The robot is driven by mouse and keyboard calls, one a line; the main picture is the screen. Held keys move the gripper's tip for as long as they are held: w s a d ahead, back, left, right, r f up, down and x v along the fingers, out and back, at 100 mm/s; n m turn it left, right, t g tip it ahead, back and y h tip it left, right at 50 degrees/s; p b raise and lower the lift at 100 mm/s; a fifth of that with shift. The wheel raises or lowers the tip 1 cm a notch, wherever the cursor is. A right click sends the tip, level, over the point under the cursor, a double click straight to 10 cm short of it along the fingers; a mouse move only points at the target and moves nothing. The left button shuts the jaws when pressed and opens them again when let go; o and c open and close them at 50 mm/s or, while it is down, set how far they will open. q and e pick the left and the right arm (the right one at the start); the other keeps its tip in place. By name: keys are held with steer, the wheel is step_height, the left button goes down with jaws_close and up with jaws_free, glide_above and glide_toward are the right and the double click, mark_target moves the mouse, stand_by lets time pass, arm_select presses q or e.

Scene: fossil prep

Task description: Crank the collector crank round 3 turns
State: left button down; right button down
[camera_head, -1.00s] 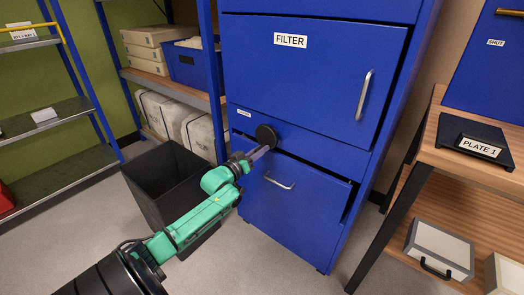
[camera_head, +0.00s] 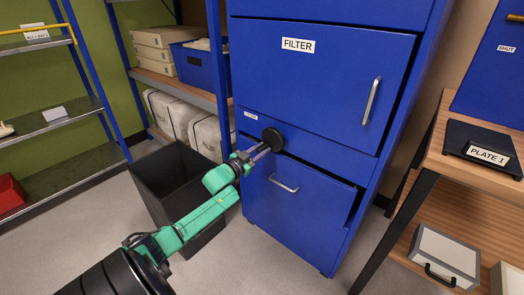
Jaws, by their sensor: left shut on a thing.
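The collector is a tall blue cabinet (camera_head: 318,112) with a FILTER door above and a drawer below. The crank shows as a round black disc (camera_head: 272,139) on the band between them, at the left of the front. My left gripper (camera_head: 262,150) is at the crank, its fingers shut on a part of it just below and left of the disc. The fingers and the disc hide most of the crank's handle. My right gripper is not in view.
A black open bin (camera_head: 160,187) stands on the floor left of the cabinet, under my left arm. A wooden bench (camera_head: 463,166) with the PLATE 1 stand (camera_head: 485,146) is at the right. Shelves (camera_head: 58,123) line the left wall. Grey floor is free in front of the cabinet.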

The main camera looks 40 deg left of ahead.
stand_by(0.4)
arm_select(q)
steer(key=c, duration=0.7)
jaws_free()
steer(key=shift+s, duration=0.15)
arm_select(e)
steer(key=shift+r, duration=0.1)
arm_select(q)
steer(key=shift+s, duration=0.35)
steer(key=s+p, duration=0.3)
steer(key=s, duration=1)
steer(key=shift+s+d, duration=0.15)
steer(key=shift+s, duration=0.15)
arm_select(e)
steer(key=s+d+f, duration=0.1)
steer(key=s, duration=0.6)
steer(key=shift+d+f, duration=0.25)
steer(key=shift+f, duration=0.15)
